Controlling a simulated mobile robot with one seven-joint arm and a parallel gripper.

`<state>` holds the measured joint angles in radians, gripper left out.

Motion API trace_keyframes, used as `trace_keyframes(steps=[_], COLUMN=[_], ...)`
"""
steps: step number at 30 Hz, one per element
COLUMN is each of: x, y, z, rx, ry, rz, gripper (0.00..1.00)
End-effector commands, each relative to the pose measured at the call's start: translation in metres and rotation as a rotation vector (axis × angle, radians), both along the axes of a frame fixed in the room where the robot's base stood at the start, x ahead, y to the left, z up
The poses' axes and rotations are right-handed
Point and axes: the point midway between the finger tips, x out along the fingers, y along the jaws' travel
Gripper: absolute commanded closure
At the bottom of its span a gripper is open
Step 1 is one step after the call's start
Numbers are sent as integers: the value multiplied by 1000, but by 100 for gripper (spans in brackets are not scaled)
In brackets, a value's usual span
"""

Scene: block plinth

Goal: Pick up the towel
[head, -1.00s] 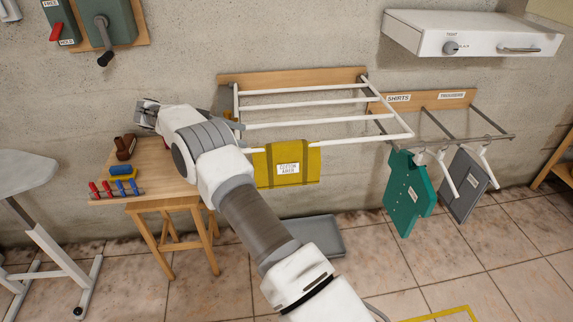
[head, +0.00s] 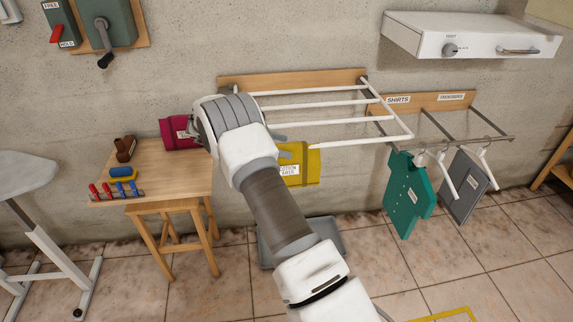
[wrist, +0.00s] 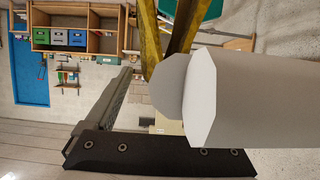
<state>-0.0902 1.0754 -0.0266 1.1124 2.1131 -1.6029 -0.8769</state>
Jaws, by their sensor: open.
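The yellow towel (head: 306,167) hangs folded over the front white rail of the wall rack, with a white label on its front. My arm covers part of its left side in the head view. In the wrist view a yellow, V-shaped strip (wrist: 178,30), probably the towel edge-on, shows beyond a large white rounded bar. A black bar and a grey finger of my gripper (wrist: 105,105) show at lower left.
A crimson labelled item (head: 176,134) shows close behind my wrist. White rack rails (head: 365,141) extend around the towel. A teal shirt (head: 407,192) and grey trousers (head: 468,178) hang to the right.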

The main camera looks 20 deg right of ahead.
Motion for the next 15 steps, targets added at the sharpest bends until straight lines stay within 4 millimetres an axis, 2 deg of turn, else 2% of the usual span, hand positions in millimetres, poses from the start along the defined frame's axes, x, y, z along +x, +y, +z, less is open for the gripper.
trace_keyframes(steps=[9,15], x=[-2,-1], y=[-5,-5], z=[-3,-3], rx=[1,1], ry=[-1,0], rz=[1,1], gripper=[12,48])
